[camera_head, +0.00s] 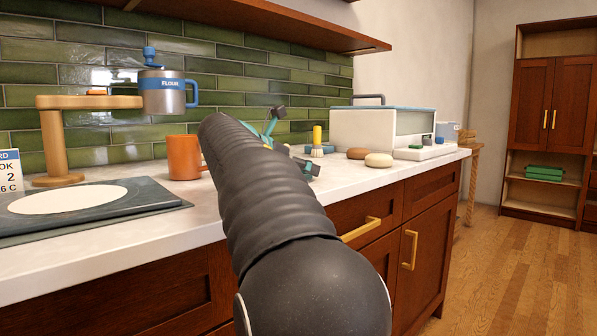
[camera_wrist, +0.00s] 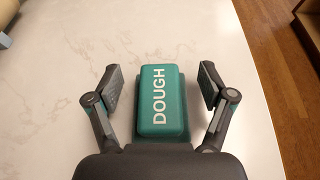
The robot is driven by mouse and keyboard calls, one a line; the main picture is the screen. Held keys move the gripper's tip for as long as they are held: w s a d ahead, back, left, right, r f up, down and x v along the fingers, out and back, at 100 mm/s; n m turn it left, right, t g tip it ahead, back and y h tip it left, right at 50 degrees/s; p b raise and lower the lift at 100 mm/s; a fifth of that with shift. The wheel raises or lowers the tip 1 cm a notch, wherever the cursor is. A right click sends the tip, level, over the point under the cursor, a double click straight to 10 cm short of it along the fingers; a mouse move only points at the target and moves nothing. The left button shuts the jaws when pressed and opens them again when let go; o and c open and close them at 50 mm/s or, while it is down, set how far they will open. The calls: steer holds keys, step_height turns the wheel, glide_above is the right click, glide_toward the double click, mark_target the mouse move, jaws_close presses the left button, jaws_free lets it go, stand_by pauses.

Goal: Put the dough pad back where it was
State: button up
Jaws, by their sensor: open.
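The dough pad is a green block (camera_wrist: 163,103) with white "DOUGH" lettering, lying on the pale counter in the wrist view. My gripper (camera_wrist: 160,79) is open, with one finger on each side of the pad. Gaps show between the fingers and the pad's sides, and the pad's near end is close to the gripper's body. In the head view my arm hides the pad, and only parts of my gripper (camera_head: 291,146) show beyond it, over the counter.
The counter (camera_head: 120,240) holds an orange mug (camera_head: 184,158), a wooden stand (camera_head: 57,145) with a flour cup (camera_head: 167,92), a dark board with a pale disc, a white-blue box (camera_head: 375,128) and bun-like rounds (camera_head: 379,160). Green items (camera_head: 544,172) lie on the far cabinet's shelf.

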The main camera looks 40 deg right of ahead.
steer(key=p+v, duration=0.2)
steer(key=v, duration=1.1)
steer(key=shift+s+a+r+p, duration=0.15)
steer(key=shift+a+r+p, duration=0.1)
steer(key=shift+a+p, duration=0.1)
